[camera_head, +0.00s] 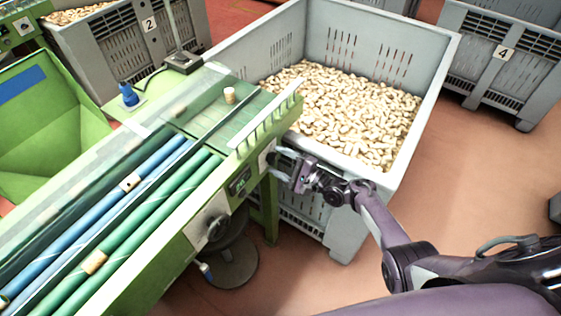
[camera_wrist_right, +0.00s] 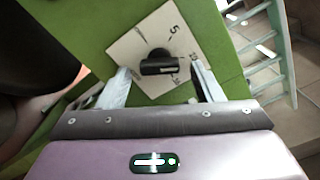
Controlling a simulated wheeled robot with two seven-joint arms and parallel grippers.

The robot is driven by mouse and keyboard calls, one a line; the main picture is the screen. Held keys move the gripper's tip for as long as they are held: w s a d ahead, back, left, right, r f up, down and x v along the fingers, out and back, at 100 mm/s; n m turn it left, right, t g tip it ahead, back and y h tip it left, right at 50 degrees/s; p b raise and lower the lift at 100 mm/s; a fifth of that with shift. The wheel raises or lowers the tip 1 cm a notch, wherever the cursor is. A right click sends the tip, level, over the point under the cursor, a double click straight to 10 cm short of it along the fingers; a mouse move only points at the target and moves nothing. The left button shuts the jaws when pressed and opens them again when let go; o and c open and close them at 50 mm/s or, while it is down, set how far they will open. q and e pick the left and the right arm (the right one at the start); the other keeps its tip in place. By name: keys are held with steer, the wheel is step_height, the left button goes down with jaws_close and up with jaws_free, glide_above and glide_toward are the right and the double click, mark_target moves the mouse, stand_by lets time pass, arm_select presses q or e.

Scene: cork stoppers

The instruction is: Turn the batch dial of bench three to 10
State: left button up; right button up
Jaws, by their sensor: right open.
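The batch dial (camera_wrist_right: 158,63) is a black knob on a pale square plate (camera_wrist_right: 133,48) on the green bench side. In the right wrist view a "5" shows on the plate above the knob; the other marks are too small to read surely. The knob's bar lies nearly level in that view, with a pale mark near its right end. The plate also shows in the head view (camera_head: 265,157). My right gripper (camera_wrist_right: 162,72) is open, with one finger on each side of the knob; contact cannot be told. It also shows in the head view (camera_head: 283,164). My left gripper is out of view.
A grey crate (camera_head: 425,100) full of corks stands close behind my right gripper. Crate "4" (camera_head: 490,70) stands farther right, with open floor (camera_head: 480,190) before it.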

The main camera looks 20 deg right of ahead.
steer(key=v, duration=0.7)
steer(key=shift+s+d+p, duration=0.25)
steer(key=shift+s+p, duration=0.05)
steer(key=shift+f, duration=0.1)
